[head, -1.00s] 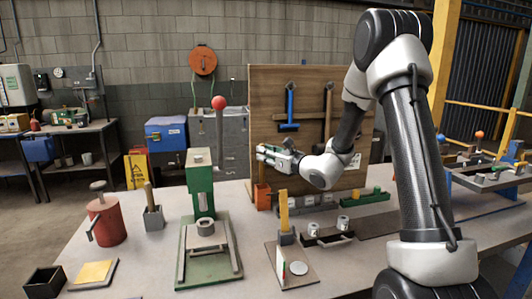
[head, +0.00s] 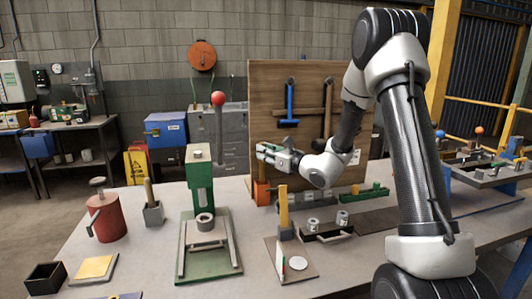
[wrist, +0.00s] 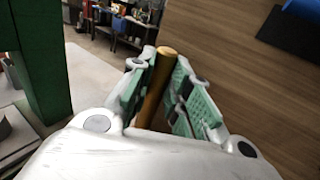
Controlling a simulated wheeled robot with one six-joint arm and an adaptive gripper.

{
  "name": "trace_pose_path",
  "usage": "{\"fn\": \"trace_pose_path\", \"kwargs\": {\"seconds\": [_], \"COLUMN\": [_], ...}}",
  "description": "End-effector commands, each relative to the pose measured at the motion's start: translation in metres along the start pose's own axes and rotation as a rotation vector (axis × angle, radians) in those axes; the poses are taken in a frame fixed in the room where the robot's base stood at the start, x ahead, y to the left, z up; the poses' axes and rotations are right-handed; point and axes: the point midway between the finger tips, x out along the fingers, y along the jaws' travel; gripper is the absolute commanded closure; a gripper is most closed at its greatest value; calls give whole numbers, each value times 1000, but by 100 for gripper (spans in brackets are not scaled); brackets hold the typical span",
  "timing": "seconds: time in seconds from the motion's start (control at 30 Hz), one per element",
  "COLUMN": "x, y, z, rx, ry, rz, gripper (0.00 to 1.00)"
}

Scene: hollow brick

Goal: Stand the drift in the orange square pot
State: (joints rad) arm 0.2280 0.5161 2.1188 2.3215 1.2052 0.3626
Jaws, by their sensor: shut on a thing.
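My gripper (head: 268,153) is shut on the drift, a golden-brown round rod. In the wrist view the drift (wrist: 158,85) stands between the two green-padded fingers, its top end showing beyond them. In the head view the drift (head: 262,171) shows as a short brown length below the fingers, about upright. The orange square pot (head: 261,193) is directly below it on the bench, in front of the wooden board. The drift's lower end is at or near the pot's mouth; I cannot tell whether it is inside. The pot is not visible in the wrist view.
A green press (head: 200,190) with a red-knobbed lever stands to the left. The wooden tool board (head: 265,95) is close behind. A grey pot (head: 285,233) holding a yellow bar stands in front. A red can (head: 105,218) and another grey pot (head: 153,214) are farther left.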

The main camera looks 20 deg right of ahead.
Motion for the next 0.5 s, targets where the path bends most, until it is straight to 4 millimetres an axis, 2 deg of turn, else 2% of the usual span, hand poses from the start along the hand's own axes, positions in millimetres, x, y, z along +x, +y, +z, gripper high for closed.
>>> {"fn": "trace_pose_path", "kwargs": {"seconds": [0.5], "x": [0], "y": [0], "z": [-9], "rx": [0], "ry": [-1], "rz": [0], "gripper": [100]}}
